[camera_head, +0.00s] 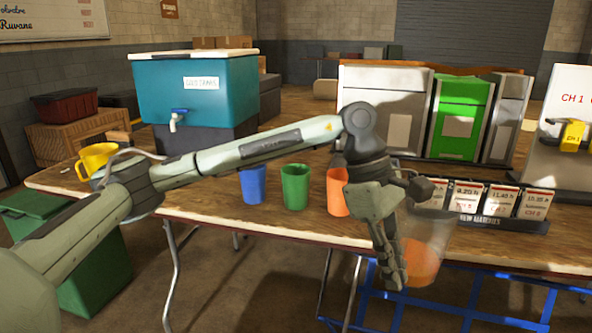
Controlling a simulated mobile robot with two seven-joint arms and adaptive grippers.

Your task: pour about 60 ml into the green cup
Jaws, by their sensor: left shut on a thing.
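The green cup (295,188) stands upright on the table, between a blue cup (253,185) and an orange cup (337,192). My left arm reaches across the picture above these cups. My left gripper (392,268) points downward to the right of the orange cup. It is shut on a clear container (434,232) with orange liquid (423,264) low inside it. The container looks close to upright, at the front edge of the table in the picture. The gripper hides part of its left side. My right gripper is not in view.
The wooden table (215,205) also bears a teal cooler (195,90) with a tap, and a yellow mug (95,158) at the left. A card rack (482,218) stands behind the container. Grey and green units (460,115) stand at the back right.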

